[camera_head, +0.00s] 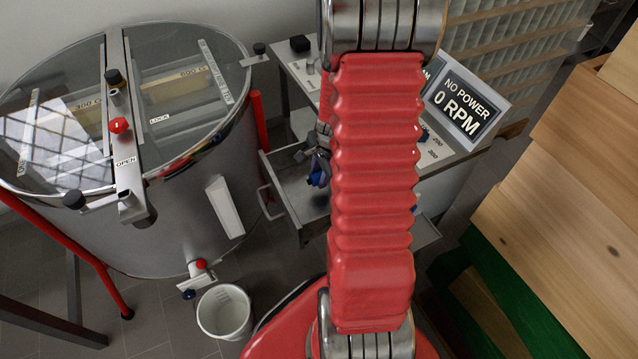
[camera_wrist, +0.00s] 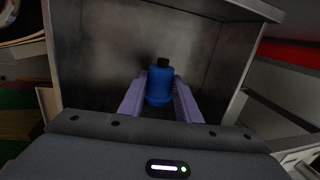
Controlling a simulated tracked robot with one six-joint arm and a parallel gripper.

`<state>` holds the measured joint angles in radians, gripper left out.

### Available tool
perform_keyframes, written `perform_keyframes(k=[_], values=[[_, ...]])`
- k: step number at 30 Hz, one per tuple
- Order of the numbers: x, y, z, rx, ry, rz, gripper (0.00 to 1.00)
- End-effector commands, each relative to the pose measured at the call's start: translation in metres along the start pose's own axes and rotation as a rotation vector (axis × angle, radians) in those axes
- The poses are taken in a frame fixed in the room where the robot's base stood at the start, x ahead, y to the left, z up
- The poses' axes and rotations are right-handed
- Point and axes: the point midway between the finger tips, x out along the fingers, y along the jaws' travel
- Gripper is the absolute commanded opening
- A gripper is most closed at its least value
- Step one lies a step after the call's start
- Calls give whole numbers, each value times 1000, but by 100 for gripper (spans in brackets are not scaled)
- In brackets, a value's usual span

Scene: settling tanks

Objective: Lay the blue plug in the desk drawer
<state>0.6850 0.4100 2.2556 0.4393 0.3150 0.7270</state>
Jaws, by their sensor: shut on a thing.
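The blue plug (camera_wrist: 159,86) has a black tip and sits between the two fingers of my gripper (camera_wrist: 160,92), which is shut on it. In the wrist view the plug is inside the grey metal desk drawer (camera_wrist: 100,50). In the head view the open drawer (camera_head: 283,178) shows beside my red arm, which hides its right part. The blue plug (camera_head: 318,177) and my gripper (camera_head: 316,168) show there over the drawer, partly behind the arm. I cannot tell whether the plug touches the drawer floor.
A large glass-lidded tank (camera_head: 150,180) stands left of the drawer, with a white bucket (camera_head: 224,312) below. A display reading "NO POWER 0 RPM" (camera_head: 460,107) sits on the desk behind my arm. Wooden boxes (camera_head: 580,180) stand at right.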

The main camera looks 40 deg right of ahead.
Motion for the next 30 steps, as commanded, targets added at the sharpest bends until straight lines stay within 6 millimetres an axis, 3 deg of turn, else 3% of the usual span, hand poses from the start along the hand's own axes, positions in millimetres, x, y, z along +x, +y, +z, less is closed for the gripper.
perform_keyframes(k=[14, 26, 27, 30], values=[[38, 10, -2, 2, 0, 2, 3], [42, 10, -2, 2, 1, 1, 3], [42, 10, -2, 1, 1, 0, 32], [42, 10, -3, 1, 1, 0, 39]])
